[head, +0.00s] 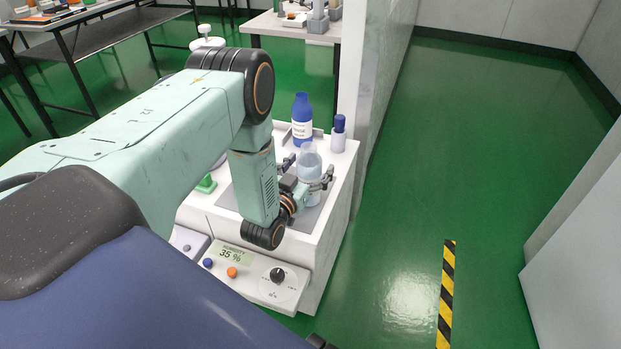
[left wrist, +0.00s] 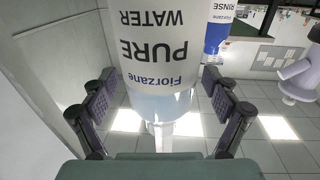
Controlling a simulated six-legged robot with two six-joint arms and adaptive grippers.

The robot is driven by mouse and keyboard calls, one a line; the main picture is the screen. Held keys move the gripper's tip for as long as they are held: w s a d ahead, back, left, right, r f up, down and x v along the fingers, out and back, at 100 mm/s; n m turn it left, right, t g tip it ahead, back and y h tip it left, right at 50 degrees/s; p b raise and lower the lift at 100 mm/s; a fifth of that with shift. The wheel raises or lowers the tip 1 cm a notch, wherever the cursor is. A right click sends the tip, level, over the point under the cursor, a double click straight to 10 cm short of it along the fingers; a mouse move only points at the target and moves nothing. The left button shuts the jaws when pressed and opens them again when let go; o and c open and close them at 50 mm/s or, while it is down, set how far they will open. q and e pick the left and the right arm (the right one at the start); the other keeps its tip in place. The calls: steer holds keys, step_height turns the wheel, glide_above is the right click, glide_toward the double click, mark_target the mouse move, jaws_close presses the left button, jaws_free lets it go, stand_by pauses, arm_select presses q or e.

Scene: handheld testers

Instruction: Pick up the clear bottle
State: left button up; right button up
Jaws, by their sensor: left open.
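The clear bottle (head: 309,163) stands upright on the white cabinet, with its lower part at the dark inset area. In the left wrist view the bottle (left wrist: 155,50) appears upside down, large and close, with a white "Fiorzane PURE WATER" label. My left gripper (head: 307,171) is open, with one finger on each side of the bottle. In the left wrist view the open fingers (left wrist: 158,95) flank it, with visible gaps between the pads and the bottle.
A blue bottle (head: 302,120) stands just behind the clear one, and a smaller blue-capped bottle (head: 339,135) stands behind right. A humidity panel (head: 258,272) is at the cabinet's front. A white partition (head: 372,70) rises behind right.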

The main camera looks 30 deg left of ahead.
arm_select(q)
steer(key=shift+s+a, duration=0.1)
steer(key=c, duration=1.7)
